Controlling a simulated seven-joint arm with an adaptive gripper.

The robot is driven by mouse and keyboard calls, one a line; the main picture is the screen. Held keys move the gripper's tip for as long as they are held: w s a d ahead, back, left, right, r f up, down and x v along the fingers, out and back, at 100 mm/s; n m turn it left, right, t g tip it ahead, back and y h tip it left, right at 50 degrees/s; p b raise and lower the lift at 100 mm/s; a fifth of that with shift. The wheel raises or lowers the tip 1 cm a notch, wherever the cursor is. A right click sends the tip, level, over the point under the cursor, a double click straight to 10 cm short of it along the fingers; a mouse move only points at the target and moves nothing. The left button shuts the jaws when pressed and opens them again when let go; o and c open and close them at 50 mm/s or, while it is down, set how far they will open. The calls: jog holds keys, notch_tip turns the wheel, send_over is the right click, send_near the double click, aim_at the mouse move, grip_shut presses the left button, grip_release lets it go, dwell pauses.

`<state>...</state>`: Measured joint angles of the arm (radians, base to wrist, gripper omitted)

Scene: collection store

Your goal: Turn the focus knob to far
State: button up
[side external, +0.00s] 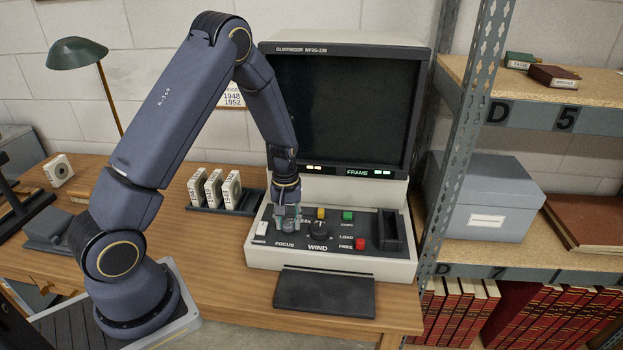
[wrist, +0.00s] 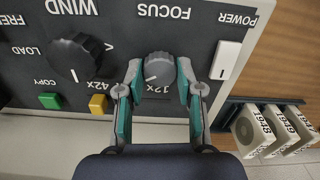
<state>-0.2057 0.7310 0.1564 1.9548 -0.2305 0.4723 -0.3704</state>
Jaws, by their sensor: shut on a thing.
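The microfilm reader (side external: 345,100) stands on the wooden desk, with a dark screen above a control panel. My gripper (side external: 287,222) points down at the panel's left part, above the FOCUS label. In the wrist view my gripper (wrist: 159,82) has its teal-padded fingers on either side of the grey focus knob (wrist: 158,66), shut on it. A white line on the knob points toward the lower left in that view. The marking "12X" is partly visible below the knob; any near or far mark is hidden or not legible.
The larger WIND knob (wrist: 78,58) is beside the focus knob, with yellow (wrist: 97,105) and green (wrist: 50,100) buttons nearby. The white POWER switch (wrist: 225,60) lies on the other side. A rack of boxed reels (side external: 215,190) stands left of the reader.

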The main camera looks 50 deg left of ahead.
aim_at(288, 224)
jog(key=m, duration=0.6)
jog(key=shift+m, duration=0.4)
dwell(0.3)
jog(key=o, duration=1.2)
jog(key=shift+c, duration=0.2)
notch_tip(288, 224, up, 12)
